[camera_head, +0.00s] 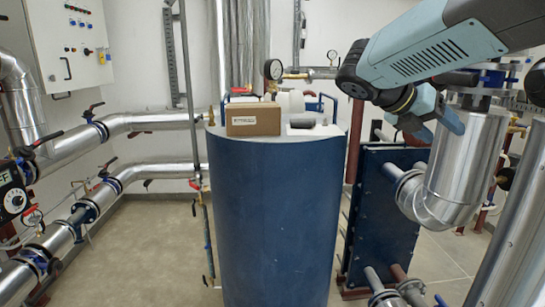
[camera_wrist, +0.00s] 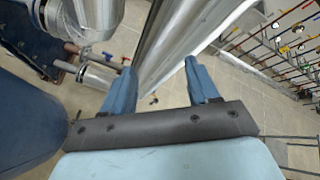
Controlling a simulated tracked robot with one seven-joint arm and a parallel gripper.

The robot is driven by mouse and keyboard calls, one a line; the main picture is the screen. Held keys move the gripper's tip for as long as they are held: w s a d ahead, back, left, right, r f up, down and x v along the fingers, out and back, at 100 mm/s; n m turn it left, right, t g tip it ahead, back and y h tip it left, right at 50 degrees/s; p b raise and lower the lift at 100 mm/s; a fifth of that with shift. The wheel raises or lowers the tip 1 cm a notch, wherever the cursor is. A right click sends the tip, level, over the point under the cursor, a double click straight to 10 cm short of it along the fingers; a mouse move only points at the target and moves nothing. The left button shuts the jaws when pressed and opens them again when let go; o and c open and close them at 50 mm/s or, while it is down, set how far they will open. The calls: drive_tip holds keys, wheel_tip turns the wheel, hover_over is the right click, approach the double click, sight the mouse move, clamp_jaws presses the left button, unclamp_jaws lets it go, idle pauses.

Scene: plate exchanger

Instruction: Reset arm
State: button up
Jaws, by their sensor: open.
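My gripper (camera_head: 437,126) is at the upper right in the head view, in front of a silver insulated pipe elbow and to the right of the blue tank. In the wrist view my gripper (camera_wrist: 158,80) shows two blue fingers spread wide apart with nothing between them. Beyond the fingers are silver pipe and tiled floor. My arm comes in from the upper right corner of the head view.
The blue tank (camera_head: 268,220) carries a cardboard box (camera_head: 253,119) and a dark grey item (camera_head: 302,123) on top. A plate exchanger (camera_head: 385,220) stands right of it. A silver elbow (camera_head: 465,170) is close by my gripper. Pipes (camera_head: 150,122) and a control cabinet (camera_head: 70,45) are left.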

drive_tip(key=s+a+f+m+t+y, duration=0.2)
drive_tip(key=s+a+f+m+y, duration=0.3)
drive_tip(key=m, duration=0.8)
drive_tip(key=s+a+f+m+t+y, duration=0.2)
drive_tip(key=s+a+f+m+y, duration=0.3)
drive_tip(key=m, duration=0.8)
wheel_tip(320, 180, down, 2)
drive_tip(key=shift+s+y, duration=0.5)
drive_tip(key=shift+y, duration=0.3)
